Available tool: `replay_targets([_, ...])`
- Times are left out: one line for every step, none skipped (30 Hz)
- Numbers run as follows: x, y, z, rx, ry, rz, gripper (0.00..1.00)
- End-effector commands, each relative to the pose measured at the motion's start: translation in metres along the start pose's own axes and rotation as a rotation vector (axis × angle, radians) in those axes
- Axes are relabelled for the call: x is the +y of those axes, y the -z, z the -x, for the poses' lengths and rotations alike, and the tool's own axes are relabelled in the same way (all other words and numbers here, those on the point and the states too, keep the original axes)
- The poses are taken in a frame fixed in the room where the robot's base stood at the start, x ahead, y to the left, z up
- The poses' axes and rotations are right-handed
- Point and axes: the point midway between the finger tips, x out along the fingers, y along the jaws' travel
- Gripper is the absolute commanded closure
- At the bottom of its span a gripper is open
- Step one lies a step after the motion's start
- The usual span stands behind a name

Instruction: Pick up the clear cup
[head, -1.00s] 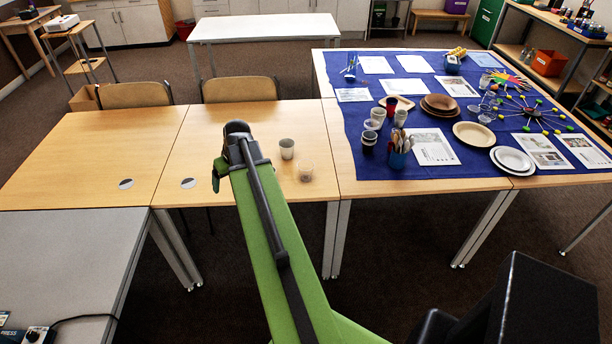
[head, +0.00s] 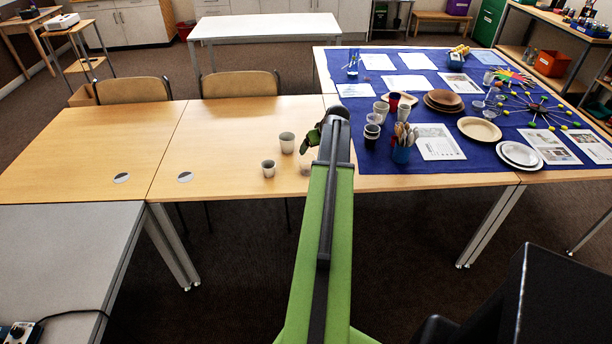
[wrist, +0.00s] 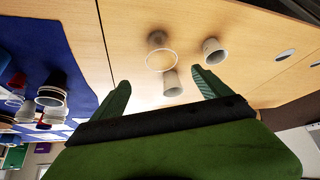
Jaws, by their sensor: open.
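The clear cup (head: 305,168) stands on the wooden table, close to the left of my arm in the head view and partly hidden by it. In the wrist view the clear cup (wrist: 161,53) shows its pale round rim, beyond and between the fingertips. My gripper (wrist: 160,78) is open with nothing in it. In the head view my gripper (head: 312,138) is mostly hidden behind my wrist, above the table.
Two opaque pale cups stand near the clear cup: one (head: 287,143) farther back, one (head: 268,168) to its left. A blue cloth (head: 375,180) with cups, plates and papers covers the table on the right. The wooden tables (head: 90,150) on the left are mostly bare.

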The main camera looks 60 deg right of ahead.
Motion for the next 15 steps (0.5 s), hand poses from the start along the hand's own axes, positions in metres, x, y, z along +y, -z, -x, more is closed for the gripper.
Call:
replay_targets([0.001,-0.004,-0.024,0.0,0.0,0.0,0.12])
replay_targets([0.001,-0.004,-0.031,0.0,0.0,0.0,0.12])
replay_targets([0.001,-0.004,-0.04,0.0,0.001,0.0,0.12])
replay_targets([0.001,-0.004,-0.046,0.0,0.001,0.0,0.12])
replay_targets([0.001,-0.004,-0.051,0.001,0.001,0.0,0.12])
replay_targets([0.0,-0.003,-0.055,0.001,0.0,0.0,0.12])
replay_targets([0.0,-0.002,-0.057,0.001,0.0,0.0,0.12])
replay_targets([0.0,-0.002,-0.058,0.001,0.0,0.0,0.12])
replay_targets([0.0,-0.001,-0.057,0.0,0.0,-0.001,0.12])
replay_targets([0.0,0.0,-0.056,0.0,0.0,-0.001,0.12])
replay_targets([0.0,0.0,-0.056,0.0,0.0,-0.001,0.12])
replay_targets([0.0,0.0,-0.057,0.0,0.0,-0.001,0.12])
replay_targets([0.0,-0.001,-0.059,0.0,0.0,-0.001,0.12])
replay_targets([0.0,-0.001,-0.062,0.0,0.0,-0.001,0.12])
replay_targets([0.0,-0.002,-0.068,0.0,0.0,-0.001,0.12])
